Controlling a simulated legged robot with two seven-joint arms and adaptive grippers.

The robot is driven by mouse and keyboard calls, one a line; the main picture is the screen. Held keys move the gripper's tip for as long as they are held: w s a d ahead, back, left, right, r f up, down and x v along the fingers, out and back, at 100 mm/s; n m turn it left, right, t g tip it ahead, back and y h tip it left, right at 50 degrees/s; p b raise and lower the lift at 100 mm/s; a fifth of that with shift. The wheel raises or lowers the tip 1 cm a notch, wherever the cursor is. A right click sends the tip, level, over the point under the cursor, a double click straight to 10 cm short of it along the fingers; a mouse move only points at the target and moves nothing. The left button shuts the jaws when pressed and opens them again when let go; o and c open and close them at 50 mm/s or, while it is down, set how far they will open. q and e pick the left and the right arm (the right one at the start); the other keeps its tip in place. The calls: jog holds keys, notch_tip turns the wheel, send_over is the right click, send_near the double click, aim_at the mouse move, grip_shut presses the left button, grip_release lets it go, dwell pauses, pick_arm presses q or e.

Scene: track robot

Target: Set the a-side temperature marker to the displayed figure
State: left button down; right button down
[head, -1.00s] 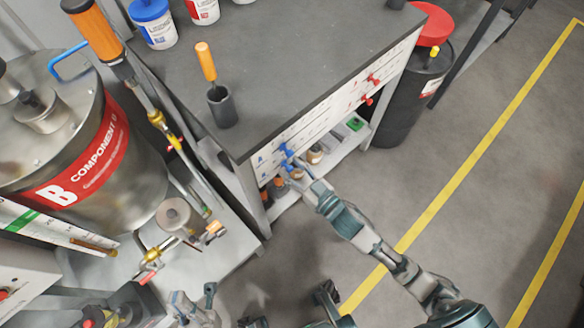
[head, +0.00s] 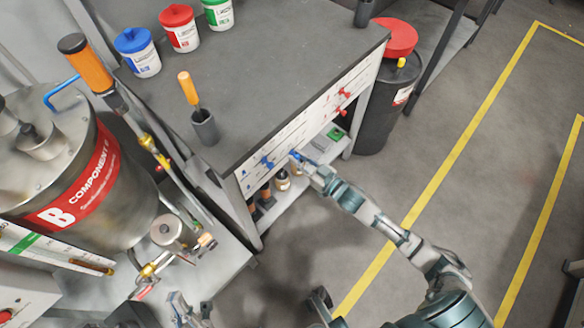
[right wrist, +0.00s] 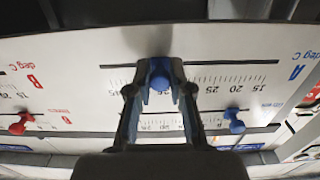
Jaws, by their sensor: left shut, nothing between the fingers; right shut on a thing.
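My right gripper (head: 296,157) is at the front panel (head: 312,118) of the workbench, shut on a blue marker (right wrist: 159,78). That marker sits on the A-side deg C scale, between the figures 25 and 45, which read upside down in the right wrist view. The fingers hide part of the scale. Another blue marker (right wrist: 234,120) is on the other A-side scale, and also shows in the head view (head: 267,161). My left gripper (head: 190,312) is low at the bottom edge, shut and empty, partly cut off. I cannot read a displayed temperature figure.
Red markers (head: 342,93) are on the panel's B side. Small jars (head: 282,181) stand on the shelf below the panel. The steel component B drum (head: 70,180) is left, and a black barrel (head: 380,115) stands beyond the bench.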

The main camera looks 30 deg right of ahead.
jog(key=shift+a+r, duration=0.1)
jog(key=shift+r, duration=0.15)
jog(key=c, duration=1.2)
grip_release()
jog(key=shift+w, duration=0.1)
jog(key=shift+c, duration=0.2)
jog(key=shift+o, duration=1.1)
jog(key=shift+a+f, duration=0.1)
jog(key=v, duration=1.2)
